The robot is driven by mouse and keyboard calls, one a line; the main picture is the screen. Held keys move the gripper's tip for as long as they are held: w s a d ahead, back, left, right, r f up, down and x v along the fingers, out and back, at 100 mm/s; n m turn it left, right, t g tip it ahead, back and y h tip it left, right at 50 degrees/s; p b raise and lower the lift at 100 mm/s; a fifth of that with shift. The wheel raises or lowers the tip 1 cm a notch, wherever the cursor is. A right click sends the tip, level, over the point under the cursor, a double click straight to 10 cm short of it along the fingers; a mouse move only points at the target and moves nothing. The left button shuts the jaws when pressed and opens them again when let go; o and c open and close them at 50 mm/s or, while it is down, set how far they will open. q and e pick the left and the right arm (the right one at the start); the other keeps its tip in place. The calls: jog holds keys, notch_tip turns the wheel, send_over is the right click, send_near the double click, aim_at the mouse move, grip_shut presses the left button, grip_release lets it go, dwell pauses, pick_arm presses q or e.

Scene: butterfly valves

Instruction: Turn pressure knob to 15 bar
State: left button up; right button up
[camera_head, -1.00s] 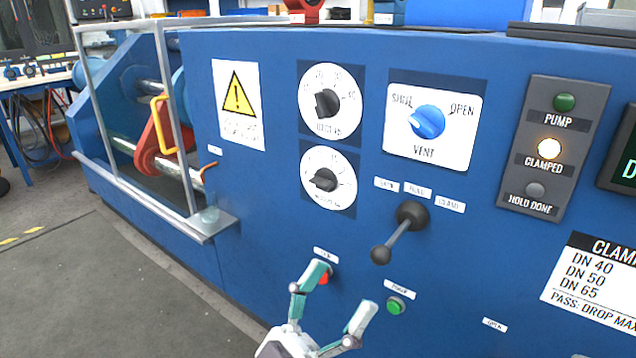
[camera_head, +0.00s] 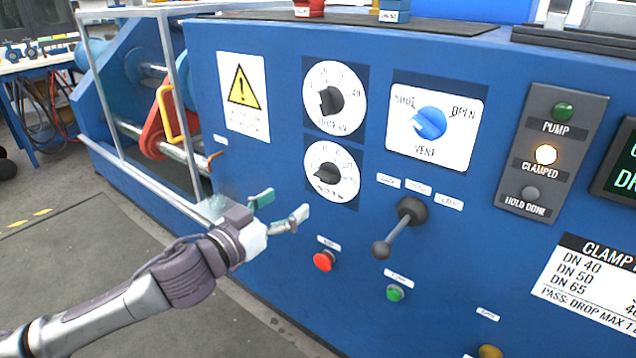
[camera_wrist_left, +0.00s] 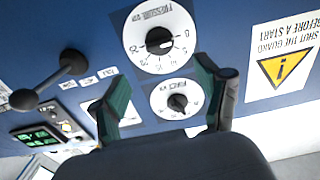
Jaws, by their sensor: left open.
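The pressure knob (camera_head: 328,174) is a black knob on a round white dial, the lower of two dials on the blue panel. In the left wrist view, upside down, the pressure knob (camera_wrist_left: 160,41) is at the top, its dial lettered "PRESSURE". In the head view its pointer is toward the left; the exact reading is too small to tell. My left gripper (camera_head: 281,206) is open and empty, to the lower left of that dial and apart from it. Its fingers (camera_wrist_left: 163,84) frame the space below the pressure dial in the wrist view. My right gripper is not in view.
A similar upper dial (camera_head: 330,100) sits above. To the right are the blue vent knob (camera_head: 430,122) and a black lever (camera_head: 397,232) that sticks out. Below are a red button (camera_head: 323,261) and a green button (camera_head: 395,293). A guard frame (camera_head: 180,110) stands left.

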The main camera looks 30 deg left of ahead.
aim_at(320, 179)
pick_arm(q)
jog(key=w, duration=0.6)
jog(key=w+d, duration=0.1)
jog(key=w, duration=0.2)
jog(key=shift+d, duration=0.1)
jog(key=shift+w+d, duration=0.15)
jog(key=shift+w, duration=0.65)
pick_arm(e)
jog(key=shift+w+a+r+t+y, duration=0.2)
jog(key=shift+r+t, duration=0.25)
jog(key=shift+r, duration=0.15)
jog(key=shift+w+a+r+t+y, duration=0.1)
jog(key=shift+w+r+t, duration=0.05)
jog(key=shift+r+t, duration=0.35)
pick_arm(q)
jog(key=shift+c, duration=0.2)
